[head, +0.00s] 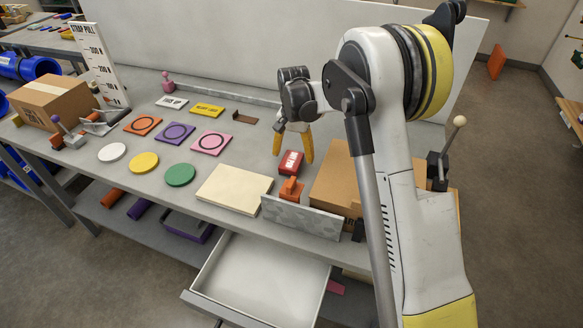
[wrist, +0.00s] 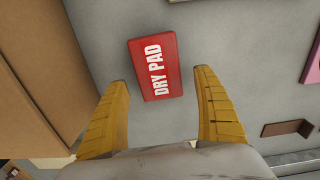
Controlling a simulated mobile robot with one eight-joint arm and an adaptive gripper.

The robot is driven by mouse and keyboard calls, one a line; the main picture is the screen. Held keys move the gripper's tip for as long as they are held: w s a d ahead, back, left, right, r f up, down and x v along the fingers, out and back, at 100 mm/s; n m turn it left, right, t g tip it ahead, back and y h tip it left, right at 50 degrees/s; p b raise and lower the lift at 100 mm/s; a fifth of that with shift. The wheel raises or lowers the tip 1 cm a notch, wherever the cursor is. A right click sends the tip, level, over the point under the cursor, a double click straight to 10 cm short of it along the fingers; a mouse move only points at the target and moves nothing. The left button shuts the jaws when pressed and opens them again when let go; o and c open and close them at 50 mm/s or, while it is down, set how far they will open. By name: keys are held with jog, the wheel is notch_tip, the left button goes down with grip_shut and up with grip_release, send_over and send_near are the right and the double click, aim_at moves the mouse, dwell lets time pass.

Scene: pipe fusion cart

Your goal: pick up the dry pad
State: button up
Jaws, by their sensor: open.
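The dry pad (head: 291,162) is a small red block with white lettering, lying on the grey bench top. In the wrist view the dry pad (wrist: 155,67) reads "DRY PAD" and lies just beyond the fingertips, roughly in line with the gap between them. My gripper (head: 293,155) has yellow fingers that point down above the bench beside the pad. In the wrist view my gripper (wrist: 160,75) is open, with nothing between its fingers. The fingers look apart from the pad; their exact height over the bench is hard to tell.
A cardboard box (head: 335,178) stands close to the right of the pad. An orange clamp-like piece (head: 291,188) and an upright grey plate (head: 300,216) stand in front. A cream slab (head: 233,189) lies front left. An open drawer (head: 262,272) sticks out below.

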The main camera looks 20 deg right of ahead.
aim_at(293, 156)
notch_tip(293, 156, down, 2)
jog(key=shift+f, duration=0.1)
jog(key=c, duration=1.2)
jog(key=shift+c, duration=0.2)
notch_tip(293, 156, up, 10)
jog(key=p, duration=0.3)
